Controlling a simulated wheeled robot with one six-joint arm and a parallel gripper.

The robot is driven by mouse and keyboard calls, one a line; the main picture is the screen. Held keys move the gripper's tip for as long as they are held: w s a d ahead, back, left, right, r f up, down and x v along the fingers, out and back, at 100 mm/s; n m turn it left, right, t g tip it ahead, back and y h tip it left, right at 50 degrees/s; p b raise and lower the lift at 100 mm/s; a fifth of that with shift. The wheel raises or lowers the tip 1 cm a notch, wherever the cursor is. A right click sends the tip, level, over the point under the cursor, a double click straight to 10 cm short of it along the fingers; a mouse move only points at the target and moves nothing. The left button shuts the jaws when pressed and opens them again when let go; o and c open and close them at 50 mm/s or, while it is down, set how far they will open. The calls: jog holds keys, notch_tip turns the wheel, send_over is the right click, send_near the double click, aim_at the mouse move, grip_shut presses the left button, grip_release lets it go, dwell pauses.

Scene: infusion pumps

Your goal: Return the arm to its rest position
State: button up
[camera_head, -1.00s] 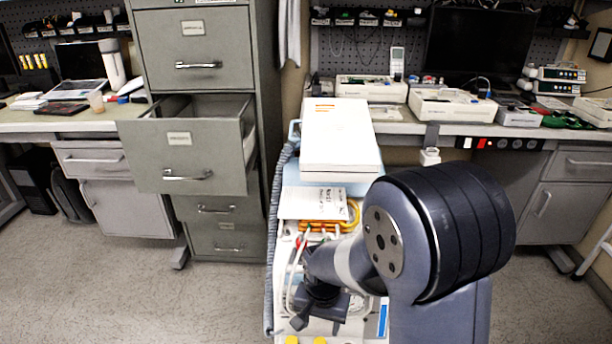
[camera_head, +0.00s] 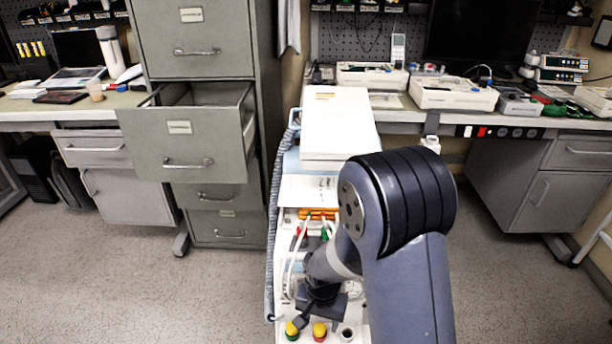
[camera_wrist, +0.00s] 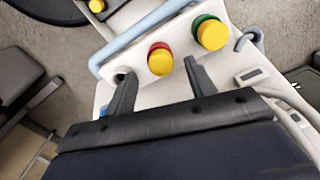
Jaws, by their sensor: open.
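My gripper (camera_wrist: 158,85) is open in the wrist view, with its two dark fingers apart and nothing between them. In the head view my arm is folded over the white medical cart, and my gripper (camera_head: 310,318) points down near the cart's front end. Two yellow caps, one with a red base (camera_wrist: 160,59) and one with a green base (camera_wrist: 211,33), stand on the cart just beyond the fingertips. An empty dark hole (camera_wrist: 119,76) shows beside the left finger.
A grey filing cabinet (camera_head: 160,45) stands to the left with one drawer (camera_head: 180,145) pulled out. A white box (camera_head: 337,125) sits on the cart's far part. A bench (camera_head: 480,117) with devices runs behind. Open floor (camera_head: 110,280) lies to the left.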

notch_tip(320, 180, up, 6)
jog(key=p, duration=0.4)
jog(key=shift+s+a+f+b, duration=0.1)
jog(key=shift+s+a+b, duration=0.1)
jog(key=shift+s, duration=0.55)
jog(key=shift+s+a+f+b, duration=0.1)
jog(key=shift+s+a+f, duration=0.05)
jog(key=shift+s, duration=0.65)
jog(key=shift+s+a+f+b, duration=0.1)
jog(key=shift+s+a+b, duration=0.1)
jog(key=shift+s, duration=0.55)
